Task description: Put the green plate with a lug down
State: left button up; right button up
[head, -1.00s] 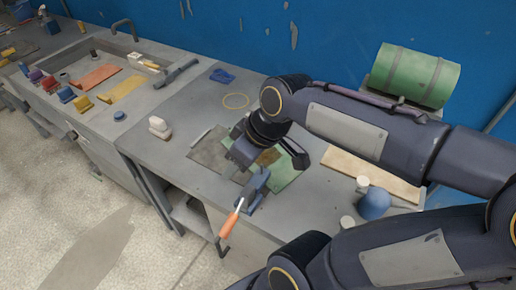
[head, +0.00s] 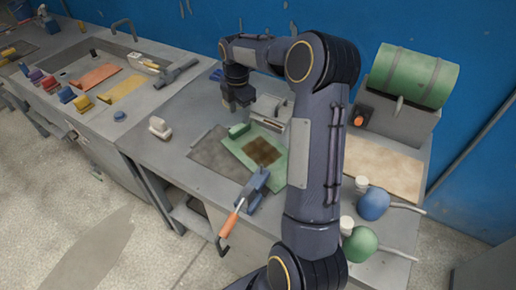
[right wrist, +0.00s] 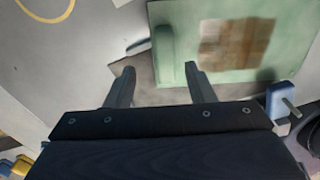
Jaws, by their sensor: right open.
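The green plate (head: 277,177) lies flat on the bench, partly over a dark grey panel (head: 211,154). A brown square patch (head: 262,151) is on its top, and its raised green lug (head: 239,130) stands at the far left edge. My right gripper (head: 237,108) is above the bench just beyond the lug, empty and apart from the plate. In the right wrist view its two fingers (right wrist: 159,70) are spread, with the plate (right wrist: 285,40) and the lug (right wrist: 164,55) beyond the tips. My left gripper is not in view.
A toggle clamp with an orange handle (head: 231,218) stands at the plate's near edge. A green drum (head: 413,75), a beige board (head: 383,168) and blue (head: 372,204) and green (head: 360,244) round objects are on the right. The bench left of the panel is mostly clear.

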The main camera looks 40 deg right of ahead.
aim_at(240, 126)
jog(key=f, duration=0.6)
jog(key=shift+s+a+f+p, duration=0.15)
jog(key=shift+s+a+p, duration=0.1)
jog(key=shift+p, duration=0.1)
jog(key=shift+c, duration=0.3)
grip_shut()
